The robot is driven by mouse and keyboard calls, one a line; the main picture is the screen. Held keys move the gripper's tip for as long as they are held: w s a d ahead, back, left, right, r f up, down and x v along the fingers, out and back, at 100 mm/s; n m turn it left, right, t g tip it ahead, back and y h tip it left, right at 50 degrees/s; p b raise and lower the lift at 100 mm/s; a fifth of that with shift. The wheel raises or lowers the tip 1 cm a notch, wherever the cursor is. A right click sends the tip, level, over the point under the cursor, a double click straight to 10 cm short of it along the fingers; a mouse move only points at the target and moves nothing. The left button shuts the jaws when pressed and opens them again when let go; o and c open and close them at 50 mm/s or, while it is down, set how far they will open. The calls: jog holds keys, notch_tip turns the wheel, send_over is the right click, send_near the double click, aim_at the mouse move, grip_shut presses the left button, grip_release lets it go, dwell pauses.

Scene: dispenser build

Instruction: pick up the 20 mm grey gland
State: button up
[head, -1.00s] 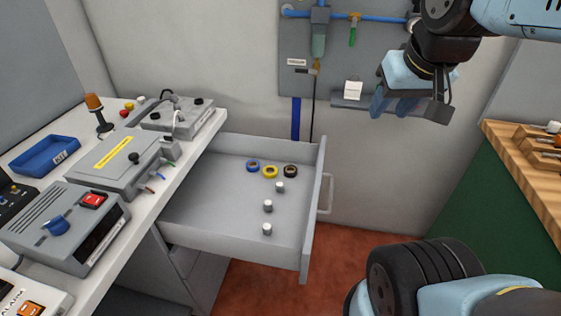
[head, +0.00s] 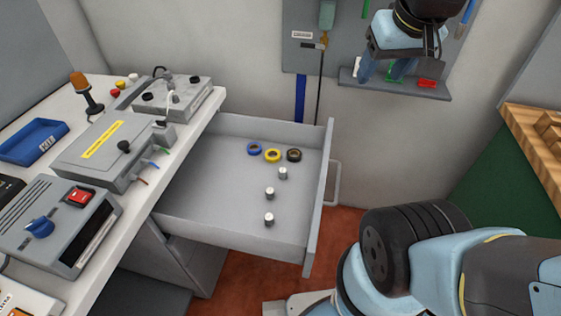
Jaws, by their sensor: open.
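Three small grey glands stand in a rough line inside the open drawer (head: 215,190): a far one (head: 283,173), a middle one (head: 270,193) and a near one (head: 269,219). They look alike, and I cannot tell from their size which is the 20 mm one. My gripper (head: 382,76) is open, with its fingers pointing down, high up in front of the wall panel. It is beyond the drawer to the upper right, well apart from the glands. Nothing shows between its fingers.
The drawer's front wall (head: 320,200) and handle (head: 334,183) stick out. The left bench (head: 130,185) carries grey boxes. A wooden-topped bench (head: 540,150) stands right.

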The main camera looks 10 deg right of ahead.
jog(key=w+a+f+n+g+h, duration=0.3)
jog(key=w+a+f+n+g, duration=0.15)
jog(key=w+f, duration=0.35)
jog(key=n+t+h, duration=0.5)
jog(key=n+h, duration=0.4)
jog(key=n, duration=0.9)
send_near(281, 171)
jog(key=shift+x, duration=0.85)
jog(key=shift+w+d+f, duration=0.25)
jog(key=shift+w+d, duration=0.05)
jog(key=shift+x, duration=3.35)
jog(key=shift+c, duration=0.3)
jog(key=shift+r, duration=0.1)
grip_shut()
